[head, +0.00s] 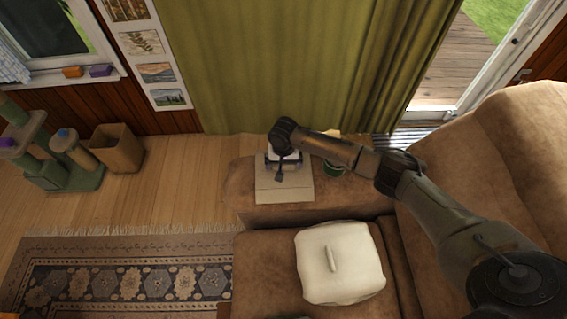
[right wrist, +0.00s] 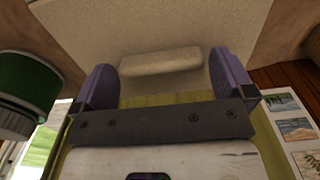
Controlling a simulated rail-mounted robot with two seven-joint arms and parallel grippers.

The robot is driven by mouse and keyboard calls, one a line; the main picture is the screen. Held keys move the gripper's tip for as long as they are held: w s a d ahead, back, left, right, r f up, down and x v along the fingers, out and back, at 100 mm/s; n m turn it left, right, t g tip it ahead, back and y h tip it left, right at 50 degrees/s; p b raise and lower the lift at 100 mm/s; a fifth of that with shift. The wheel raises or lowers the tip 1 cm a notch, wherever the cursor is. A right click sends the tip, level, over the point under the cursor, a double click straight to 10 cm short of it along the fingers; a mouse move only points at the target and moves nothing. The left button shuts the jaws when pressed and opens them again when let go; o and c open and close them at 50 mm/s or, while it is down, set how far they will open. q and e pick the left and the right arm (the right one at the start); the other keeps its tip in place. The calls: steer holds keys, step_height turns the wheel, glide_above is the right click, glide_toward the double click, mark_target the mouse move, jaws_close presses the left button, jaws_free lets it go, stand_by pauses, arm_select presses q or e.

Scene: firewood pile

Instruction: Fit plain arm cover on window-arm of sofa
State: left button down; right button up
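The plain beige arm cover (head: 285,192) lies flat over the top of the brown sofa's window-side arm (head: 240,190), near the green curtain. In the right wrist view the cover (right wrist: 210,25) fills the top, with a pale raised bar (right wrist: 160,62) on it. My right gripper (head: 280,172) is above the cover, pointing down. In the right wrist view its purple fingers (right wrist: 165,85) are spread, one toward each end of the bar. I see a gap at the right finger; contact at the left one I cannot tell. My left gripper is in neither view.
A green container (head: 333,168) stands on the sofa arm right beside the cover; it shows close to the left finger in the right wrist view (right wrist: 28,85). A white cushion-like piece with a bar (head: 340,275) lies on the seat. The sofa back rises at right.

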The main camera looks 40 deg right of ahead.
step_height(320, 180, up, 14)
steer(key=p, duration=0.5)
steer(key=shift+f, duration=0.1)
